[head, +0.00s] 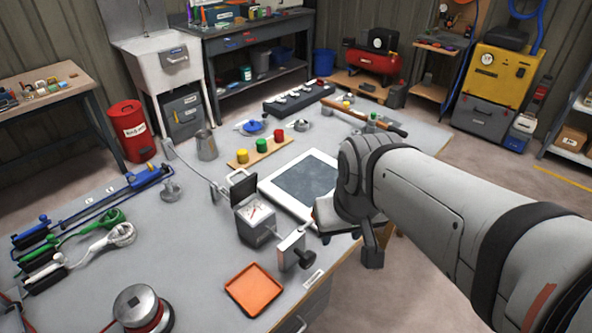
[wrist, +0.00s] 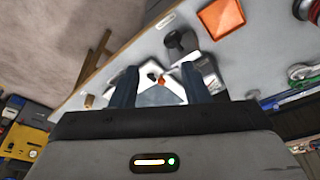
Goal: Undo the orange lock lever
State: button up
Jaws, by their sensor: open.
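A small orange part (wrist: 158,80), which looks like the lock lever, shows in the wrist view between my fingers, near their tips. It sits by a pale grey and white surface, and its exact shape is too small to tell. I cannot make it out in the head view, where my arm covers that area. My gripper (wrist: 160,70) is open, with its two dark fingers apart on either side of the orange part. I cannot tell how far above the part they are, and no contact is visible.
A white fixture with a black knob (head: 303,258) stands at the bench's front edge, beside a grey gauge box (head: 255,222). An orange tray (head: 254,289) lies nearby. A white-framed dark panel (head: 300,183) lies behind. The bench front left of the tray is partly clear.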

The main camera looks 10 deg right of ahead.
jog(key=w+f+n+g+p, duration=0.1)
jog(key=w+f+n, duration=0.1)
jog(key=w, duration=0.5)
jog(key=w+f+n+g+p, duration=0.1)
jog(key=w+f+n, duration=0.1)
jog(key=w, duration=0.4)
jog(key=w+f+n+g+p, duration=0.1)
jog(key=w+f+n, duration=0.2)
jog(key=w, duration=0.4)
jog(key=shift+w+d+f+p, duration=0.15)
jog(key=shift+d+f, duration=0.05)
jog(key=shift+f, duration=0.2)
jog(key=shift+w+d+f+p, duration=0.15)
jog(key=shift+f, duration=0.2)
jog(key=shift+w+f, duration=0.15)
jog(key=shift+f, duration=0.15)
notch_tip(320, 180, down, 8)
jog(key=shift+r+p, duration=0.15)
jog(key=shift+p, duration=0.55)
jog(key=shift+c, duration=0.2)
